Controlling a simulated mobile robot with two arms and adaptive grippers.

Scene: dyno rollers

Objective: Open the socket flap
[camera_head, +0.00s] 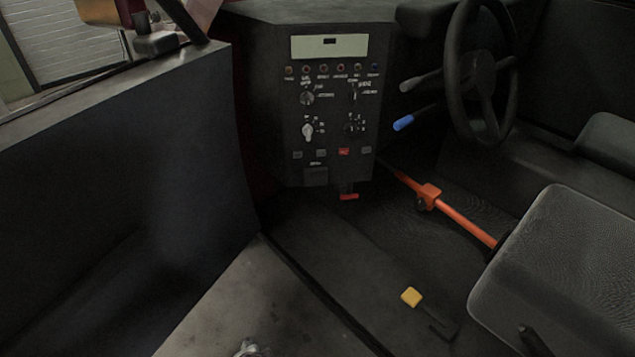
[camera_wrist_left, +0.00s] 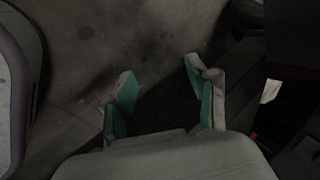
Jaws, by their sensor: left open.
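The control panel (camera_head: 330,110) stands upright at the top middle of the head view. Low on its front is a small dark rectangular cover (camera_head: 316,177) under a tiny label; it looks like the socket flap and lies flat against the panel, though the label is too small to read. My left gripper (camera_wrist_left: 158,70) is open and empty in the left wrist view, its teal-padded fingers apart above a grey floor. It is not near the panel. My right gripper is not in view.
Knobs (camera_head: 307,130), a red switch (camera_head: 344,151) and a red handle (camera_head: 349,196) are close to the cover. A steering wheel (camera_head: 482,72), orange lever (camera_head: 462,222) and seat (camera_head: 562,270) stand to the right. A dark side wall (camera_head: 120,190) fills the left. The floor before the panel is clear.

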